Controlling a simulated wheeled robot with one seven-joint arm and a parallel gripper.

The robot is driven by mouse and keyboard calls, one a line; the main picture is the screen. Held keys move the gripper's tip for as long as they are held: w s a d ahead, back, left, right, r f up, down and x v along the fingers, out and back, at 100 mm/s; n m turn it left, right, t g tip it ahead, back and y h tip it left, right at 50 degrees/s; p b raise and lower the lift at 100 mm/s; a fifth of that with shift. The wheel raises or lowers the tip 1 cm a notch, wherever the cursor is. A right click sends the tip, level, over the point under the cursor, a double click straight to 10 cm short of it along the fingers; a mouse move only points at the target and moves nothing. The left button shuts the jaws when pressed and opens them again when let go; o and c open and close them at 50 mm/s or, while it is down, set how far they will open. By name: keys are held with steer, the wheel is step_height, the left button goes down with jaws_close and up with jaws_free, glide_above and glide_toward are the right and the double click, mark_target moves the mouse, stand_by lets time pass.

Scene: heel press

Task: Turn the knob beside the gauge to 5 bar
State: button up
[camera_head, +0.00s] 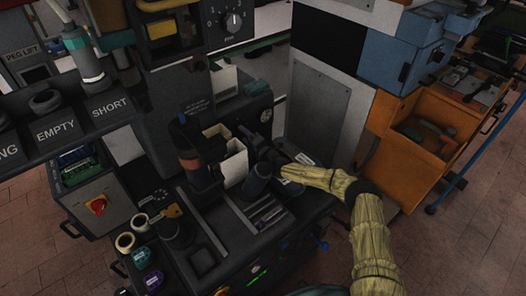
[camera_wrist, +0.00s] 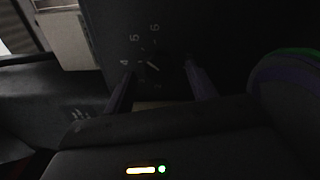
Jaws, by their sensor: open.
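In the wrist view, a dark knob (camera_wrist: 152,67) with a pale pointer line sits on a dark panel amid a ring of pale numbers, with 4 on the left. The numbers appear turned, and the exact setting cannot be read. My gripper (camera_wrist: 160,88) is open, with one finger on each side of the knob; contact cannot be told. In the head view, my gripper (camera_head: 264,152) reaches the machine's dark front from the right, and this knob is hidden there. A small round dial (camera_head: 266,115), possibly the gauge, shows just above it.
Another knob with numbers (camera_head: 233,22) is on the upper panel. Cream-coloured upright pieces (camera_head: 234,163) stand left of my gripper. A red switch (camera_head: 97,206) is at the left. An orange cabinet (camera_head: 412,150) stands right. Open floor lies at lower right.

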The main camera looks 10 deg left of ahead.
steer(key=p+v, duration=0.2)
steer(key=v, duration=1.4)
steer(key=shift+s+d, duration=0.1)
steer(key=shift+d, duration=0.1)
